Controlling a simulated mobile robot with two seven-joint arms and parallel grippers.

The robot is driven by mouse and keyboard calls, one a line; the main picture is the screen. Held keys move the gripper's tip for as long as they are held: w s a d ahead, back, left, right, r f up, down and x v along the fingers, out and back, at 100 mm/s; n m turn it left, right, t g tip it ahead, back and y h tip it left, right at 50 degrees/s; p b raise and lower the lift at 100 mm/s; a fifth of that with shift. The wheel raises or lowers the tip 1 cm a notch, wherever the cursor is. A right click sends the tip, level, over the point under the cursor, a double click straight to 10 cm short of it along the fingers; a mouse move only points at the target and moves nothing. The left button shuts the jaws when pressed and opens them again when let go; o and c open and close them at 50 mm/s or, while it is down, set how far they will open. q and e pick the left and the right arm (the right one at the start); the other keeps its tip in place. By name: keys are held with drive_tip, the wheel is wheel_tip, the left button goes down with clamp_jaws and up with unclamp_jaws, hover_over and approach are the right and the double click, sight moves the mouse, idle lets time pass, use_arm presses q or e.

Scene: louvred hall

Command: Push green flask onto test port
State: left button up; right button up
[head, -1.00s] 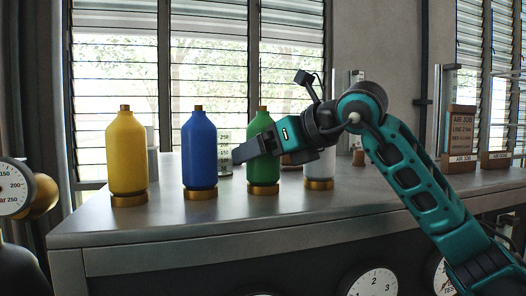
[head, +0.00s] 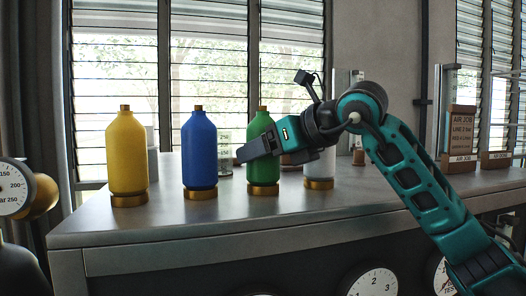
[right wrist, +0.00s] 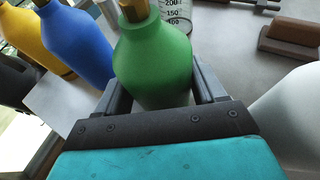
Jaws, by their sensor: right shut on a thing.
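The green flask (head: 263,176) stands upright on a brass base ring on the metal bench, right of the blue flask. My right gripper (head: 246,151) reaches in from the right and is shut on the flask's upper body. In the right wrist view the green flask (right wrist: 153,62) sits between the two grey fingers, its brass cap at the top. I cannot clearly make out the test port; a dial (head: 442,276) at the bottom right carries partly hidden lettering. My left gripper is not in view.
A blue flask (head: 200,150) and a yellow flask (head: 127,152) stand to the left. A white flask (head: 319,172) stands close on the right, partly behind my gripper. A glass beaker (head: 225,150) is behind. The bench's front strip (head: 225,225) is clear.

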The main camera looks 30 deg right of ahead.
sight(268, 121)
clamp_jaws()
drive_tip(key=shift+r, duration=0.15)
drive_tip(key=shift+r, duration=2.4)
